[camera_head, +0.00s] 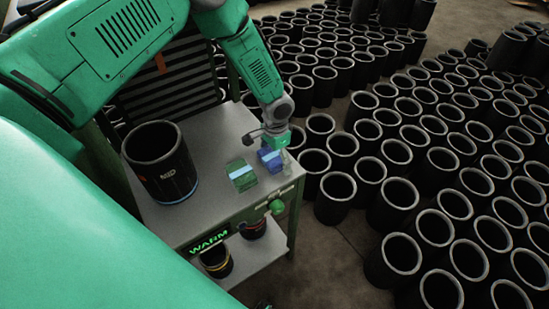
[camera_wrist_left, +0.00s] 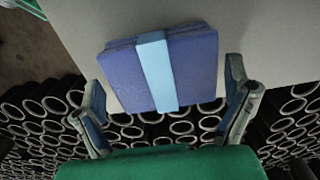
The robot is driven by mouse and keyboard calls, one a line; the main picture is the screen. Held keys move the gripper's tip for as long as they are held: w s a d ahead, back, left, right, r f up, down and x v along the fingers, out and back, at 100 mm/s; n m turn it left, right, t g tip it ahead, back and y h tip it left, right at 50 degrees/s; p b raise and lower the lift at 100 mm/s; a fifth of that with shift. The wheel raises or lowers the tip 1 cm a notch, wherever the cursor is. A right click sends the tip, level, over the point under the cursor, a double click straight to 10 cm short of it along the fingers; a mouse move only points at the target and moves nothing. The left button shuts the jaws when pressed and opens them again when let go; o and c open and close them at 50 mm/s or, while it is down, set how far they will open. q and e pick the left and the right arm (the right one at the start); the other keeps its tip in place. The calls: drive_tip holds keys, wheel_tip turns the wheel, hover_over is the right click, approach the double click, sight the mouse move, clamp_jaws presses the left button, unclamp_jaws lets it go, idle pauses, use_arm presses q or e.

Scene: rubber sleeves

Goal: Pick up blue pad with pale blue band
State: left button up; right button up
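The blue pad with a pale blue band (camera_head: 269,158) lies on the grey table top (camera_head: 222,207), near its right edge. In the left wrist view the blue pad (camera_wrist_left: 194,65) looks folded or stacked, with the pale blue band (camera_wrist_left: 157,70) across its middle. My left gripper (camera_head: 276,147) is at the pad in the head view. In the left wrist view my left gripper (camera_wrist_left: 165,105) has its fingers wide apart, one on each side of the pad's near edge, with gaps to it. The pad is not gripped. My right gripper is not in view.
A green pad with a light band (camera_head: 241,175) lies just left of the blue one. A large black sleeve (camera_head: 160,165) stands on the table's left. Smaller sleeves (camera_head: 215,262) sit on the lower shelf by a "WARM" sign. Many black sleeves (camera_head: 440,165) crowd the floor to the right.

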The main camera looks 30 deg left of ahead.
sight(274, 154)
use_arm(q)
drive_tip(key=c, duration=0.6)
drive_tip(key=shift+a, duration=0.15)
drive_tip(key=shift+c, duration=0.7)
drive_tip(key=shift+a, duration=0.1)
drive_tip(key=shift+r, duration=0.55)
wheel_tip(274, 154, up, 9)
drive_tip(key=shift+f+b, duration=0.1)
drive_tip(key=shift+b, duration=0.35)
